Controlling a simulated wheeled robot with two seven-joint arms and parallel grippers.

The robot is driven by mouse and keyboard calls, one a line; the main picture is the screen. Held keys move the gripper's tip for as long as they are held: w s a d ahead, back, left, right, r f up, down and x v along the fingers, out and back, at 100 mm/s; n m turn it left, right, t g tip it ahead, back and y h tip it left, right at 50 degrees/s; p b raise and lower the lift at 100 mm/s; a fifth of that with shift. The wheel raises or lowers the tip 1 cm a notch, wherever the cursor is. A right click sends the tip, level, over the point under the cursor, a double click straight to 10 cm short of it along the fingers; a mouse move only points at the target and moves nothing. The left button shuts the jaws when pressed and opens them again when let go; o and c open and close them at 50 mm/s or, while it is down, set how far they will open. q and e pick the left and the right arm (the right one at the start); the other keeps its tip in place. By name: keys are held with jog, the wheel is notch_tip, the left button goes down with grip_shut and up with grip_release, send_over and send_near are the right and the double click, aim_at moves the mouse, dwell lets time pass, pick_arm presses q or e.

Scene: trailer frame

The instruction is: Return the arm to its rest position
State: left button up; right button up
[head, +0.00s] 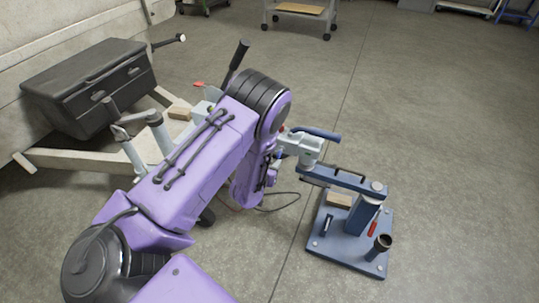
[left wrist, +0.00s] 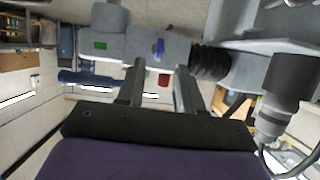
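My purple left arm (head: 205,155) reaches from the bottom left of the head view and bends down at its black-ringed elbow. My left gripper is mostly hidden behind the arm there. In the left wrist view its two grey fingers (left wrist: 160,72) are apart, with nothing held between them. Just beyond the tips is a pale grey coupling body (left wrist: 132,45) with a green patch, a blue part and a black ribbed sleeve. I cannot tell whether the tips touch it. A pale grey fitting with a blue handle (head: 318,134) shows beside the wrist in the head view.
A blue stand (head: 362,215) on a base plate carries a wooden block (head: 339,199), a red tool (head: 373,228) and a black cup (head: 382,243). The trailer frame (head: 70,159) and a black box (head: 90,85) are at left. The floor on the right is clear.

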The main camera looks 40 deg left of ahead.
pick_arm(q)
jog(key=shift+v, duration=1.05)
